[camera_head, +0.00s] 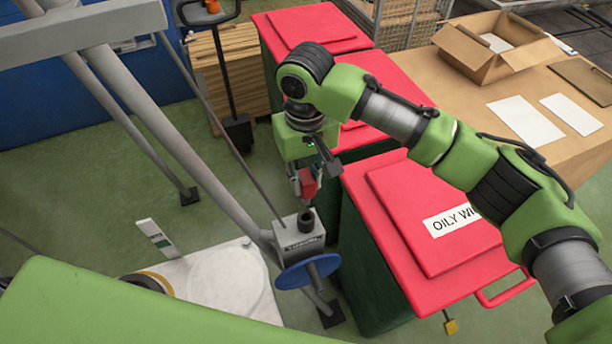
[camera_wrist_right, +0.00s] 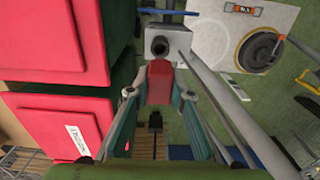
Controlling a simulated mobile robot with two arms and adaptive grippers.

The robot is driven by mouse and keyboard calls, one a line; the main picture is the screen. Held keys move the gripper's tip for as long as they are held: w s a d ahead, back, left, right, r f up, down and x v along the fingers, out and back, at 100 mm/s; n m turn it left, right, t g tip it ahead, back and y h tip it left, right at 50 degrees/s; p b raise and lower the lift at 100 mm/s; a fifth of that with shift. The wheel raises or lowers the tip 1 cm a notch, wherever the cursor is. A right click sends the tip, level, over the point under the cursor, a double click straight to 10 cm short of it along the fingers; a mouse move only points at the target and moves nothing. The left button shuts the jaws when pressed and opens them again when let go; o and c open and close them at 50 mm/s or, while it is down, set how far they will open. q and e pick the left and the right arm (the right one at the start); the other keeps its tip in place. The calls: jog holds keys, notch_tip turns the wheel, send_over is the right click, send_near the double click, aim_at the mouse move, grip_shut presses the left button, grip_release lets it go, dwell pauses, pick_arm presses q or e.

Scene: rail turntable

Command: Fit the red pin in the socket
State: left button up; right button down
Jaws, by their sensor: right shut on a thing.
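The red pin (camera_head: 308,184) is held between the fingers of my right gripper (camera_head: 304,180), which is shut on it. In the right wrist view the red pin (camera_wrist_right: 160,78) sits between the two fingertips (camera_wrist_right: 157,95). The socket (camera_head: 306,221) is a short dark round collar with a hole, on top of a grey block (camera_head: 300,243). In the head view the pin is above the socket and apart from it. The socket's dark hole (camera_wrist_right: 159,45) shows just beyond the pin in the wrist view. My left gripper is not in view.
A blue handwheel (camera_head: 308,272) sits on the grey block's near side. Grey sloping rails (camera_head: 165,125) run past the left. Red-lidded bins (camera_head: 400,215) stand close on the right. A cardboard box (camera_head: 495,50) rests on a brown table (camera_head: 455,95). Green floor (camera_head: 70,190) is open at left.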

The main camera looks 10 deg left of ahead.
aim_at(306, 204)
notch_tip(306, 204, down, 2)
jog(key=shift+s+f+b, duration=0.1)
jog(key=shift+f+b, duration=0.15)
jog(key=shift+b, duration=0.1)
jog(key=shift+f+b, duration=0.3)
jog(key=shift+f, duration=0.9)
jog(key=shift+r, duration=0.1)
jog(key=shift+p, duration=0.6)
jog(key=shift+p, duration=0.3)
jog(key=shift+f+b, duration=1)
jog(key=shift+f, duration=1.9)
jog(key=c, duration=1.7)
grip_release()
